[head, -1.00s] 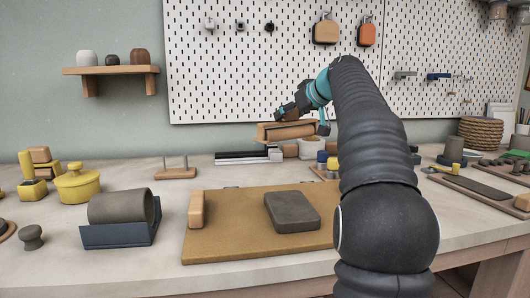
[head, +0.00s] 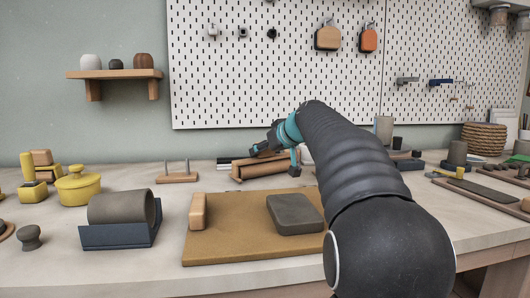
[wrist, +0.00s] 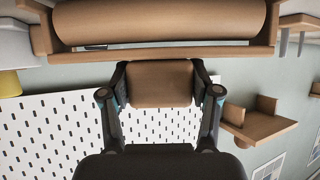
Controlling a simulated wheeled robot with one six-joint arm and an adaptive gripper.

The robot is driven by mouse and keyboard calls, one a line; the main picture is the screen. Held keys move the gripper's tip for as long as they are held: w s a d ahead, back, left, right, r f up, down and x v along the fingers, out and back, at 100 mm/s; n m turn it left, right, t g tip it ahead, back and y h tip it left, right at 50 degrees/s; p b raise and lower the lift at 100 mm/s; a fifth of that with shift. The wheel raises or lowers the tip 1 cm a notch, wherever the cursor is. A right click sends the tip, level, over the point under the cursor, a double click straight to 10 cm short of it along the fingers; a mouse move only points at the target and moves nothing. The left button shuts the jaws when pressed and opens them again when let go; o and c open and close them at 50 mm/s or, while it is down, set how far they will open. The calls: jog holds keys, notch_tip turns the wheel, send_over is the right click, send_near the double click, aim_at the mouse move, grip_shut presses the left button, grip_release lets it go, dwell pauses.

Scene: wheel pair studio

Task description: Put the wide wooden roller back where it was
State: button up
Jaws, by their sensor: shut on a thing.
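The wide wooden roller (head: 268,170) is at the back of the table, behind the mustard board. It is a long brown cylinder along a paler wooden frame, and it spans the top of the wrist view (wrist: 160,22). My gripper (head: 272,147) is above it. In the wrist view my gripper (wrist: 160,90) is shut on a short brown wooden block that looks like the roller's handle, with one finger on each side. The roller is low at the tabletop; whether it touches it I cannot tell.
A mustard board (head: 230,245) with a grey slab (head: 295,215) and a small wooden block (head: 198,211) lies in front. A grey roller sits in a blue cradle (head: 118,237) at left. A two-peg wooden stand (head: 177,178) is left of the roller. The pegboard (head: 230,80) rises behind.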

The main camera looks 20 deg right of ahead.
jog(key=shift+f+b, duration=0.25)
jog(key=shift+b, duration=0.15)
jog(key=shift+f, duration=0.15)
jog(key=shift+f+b, duration=0.35)
jog(key=o, duration=1.4)
jog(key=shift+f, duration=0.2)
jog(key=shift+o, duration=0.2)
jog(key=shift+r, duration=0.1)
jog(key=shift+d+r+p, duration=0.1)
jog(key=shift+r+p, duration=0.5)
jog(key=shift+p, duration=0.1)
jog(key=v, duration=1.2)
jog(key=shift+r+b, duration=0.3)
jog(key=shift+b, duration=0.15)
